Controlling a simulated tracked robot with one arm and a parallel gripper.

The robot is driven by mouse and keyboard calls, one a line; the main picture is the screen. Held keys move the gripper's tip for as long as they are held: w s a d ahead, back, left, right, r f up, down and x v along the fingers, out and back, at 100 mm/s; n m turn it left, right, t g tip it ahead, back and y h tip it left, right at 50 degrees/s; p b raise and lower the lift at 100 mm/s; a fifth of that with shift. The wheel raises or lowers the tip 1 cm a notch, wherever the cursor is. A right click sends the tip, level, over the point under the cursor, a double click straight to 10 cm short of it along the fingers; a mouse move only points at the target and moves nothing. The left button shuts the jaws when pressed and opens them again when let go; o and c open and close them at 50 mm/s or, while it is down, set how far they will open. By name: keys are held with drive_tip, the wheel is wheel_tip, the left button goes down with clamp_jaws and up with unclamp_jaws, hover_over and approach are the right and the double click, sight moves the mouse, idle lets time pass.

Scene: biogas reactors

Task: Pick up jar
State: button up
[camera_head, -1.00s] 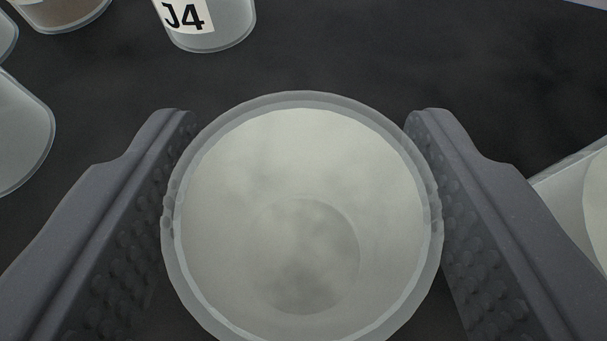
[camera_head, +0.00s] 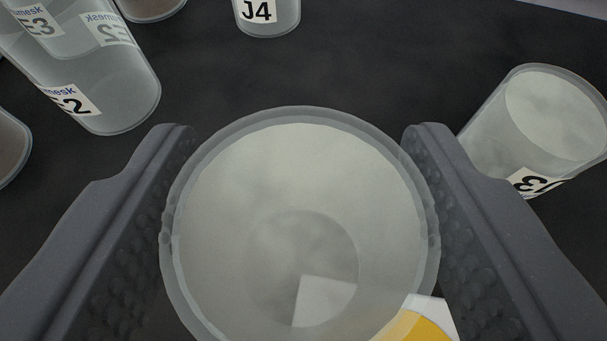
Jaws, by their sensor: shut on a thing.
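A jar (camera_head: 240,160) with a round open rim and pale, translucent walls is seen from above. It fills the lower middle of the head camera view. My gripper (camera_head: 301,225) is shut on the jar, with one dark, bumpy finger pressed to its left side and the other to its right. The jar looks empty down to its round bottom. Its outer side and any label are hidden. A pale four-sided patch shows through its bottom.
A jar labelled J4 (camera_head: 267,22) stands at the top. A clear jar labelled E2 (camera_head: 120,95) is at upper left. Another jar (camera_head: 545,120) with a partly visible label is at right. A white and yellow item (camera_head: 425,325) shows at lower right. Dark surface (camera_head: 390,65) is free between them.

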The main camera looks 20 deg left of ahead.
drive_tip(key=s+b, duration=0.2)
drive_tip(key=s, duration=0.3)
drive_tip(key=shift+r, duration=0.1)
drive_tip(key=s+b, duration=0.1)
drive_tip(key=b, duration=0.1)
drive_tip(key=s+b, duration=0.1)
drive_tip(key=b, duration=0.4)
drive_tip(key=shift+s+r, duration=0.25)
drive_tip(key=shift+s, duration=0.15)
wheel_tip(320, 180, up, 12)
drive_tip(key=p, duration=0.7)
hover_over(220, 331)
drive_tip(key=s, duration=0.5)
drive_tip(key=shift+d+r, duration=0.1)
drive_tip(key=shift+d, duration=0.1)
